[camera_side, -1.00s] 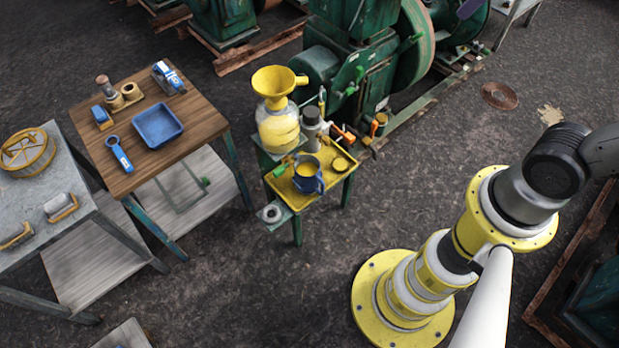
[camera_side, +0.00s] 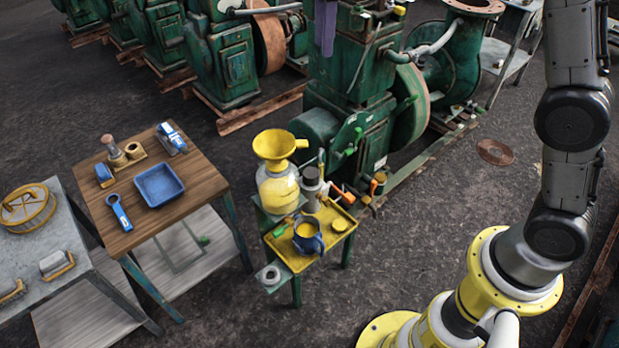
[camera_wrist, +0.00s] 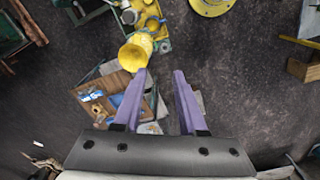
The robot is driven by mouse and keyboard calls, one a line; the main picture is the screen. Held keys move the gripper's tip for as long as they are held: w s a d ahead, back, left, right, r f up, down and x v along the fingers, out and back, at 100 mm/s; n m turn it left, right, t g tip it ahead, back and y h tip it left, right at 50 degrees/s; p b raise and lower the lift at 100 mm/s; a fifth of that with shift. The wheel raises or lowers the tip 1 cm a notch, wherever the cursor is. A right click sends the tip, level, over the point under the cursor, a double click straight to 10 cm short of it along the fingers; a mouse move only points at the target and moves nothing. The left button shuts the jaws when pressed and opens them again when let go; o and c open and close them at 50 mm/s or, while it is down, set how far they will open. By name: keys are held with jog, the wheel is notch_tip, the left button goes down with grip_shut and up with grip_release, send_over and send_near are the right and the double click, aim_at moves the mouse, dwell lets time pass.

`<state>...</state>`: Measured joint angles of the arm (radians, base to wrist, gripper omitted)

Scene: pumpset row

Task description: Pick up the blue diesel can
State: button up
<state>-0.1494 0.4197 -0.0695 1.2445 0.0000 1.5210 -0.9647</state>
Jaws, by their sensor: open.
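The blue can (camera_side: 307,238), a mug-shaped vessel with a yellow top or contents, stands upright on the yellow tray (camera_side: 283,248) of a small green stand in the side view. My gripper's purple fingers (camera_side: 325,28) hang at the top edge of the side view, in front of a green engine and well above the tray. In the wrist view my gripper (camera_wrist: 161,74) is open with nothing between its fingers. The yellow funnel (camera_wrist: 132,57) shows near the left fingertip.
A yellow jug with a funnel (camera_side: 278,185) and a grey bottle (camera_side: 311,183) stand close behind the can. A round yellow lid (camera_side: 340,224) lies right of it. A wooden table (camera_side: 195,195) with a blue tray (camera_side: 160,185) is left. Green engines (camera_side: 350,70) stand behind.

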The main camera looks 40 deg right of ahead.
jog(key=w+f, duration=0.1)
jog(key=w, duration=0.1)
send_near(312, 238)
jog(key=shift+n, duration=0.4)
jog(key=shift+w+d+f, duration=0.1)
jog(key=shift+f, duration=3.05)
jog(key=shift+w+d+f, duration=0.1)
jog(key=shift+f, duration=3.05)
grip_shut()
jog(key=shift+s, duration=0.1)
jog(key=shift+a, duration=0.1)
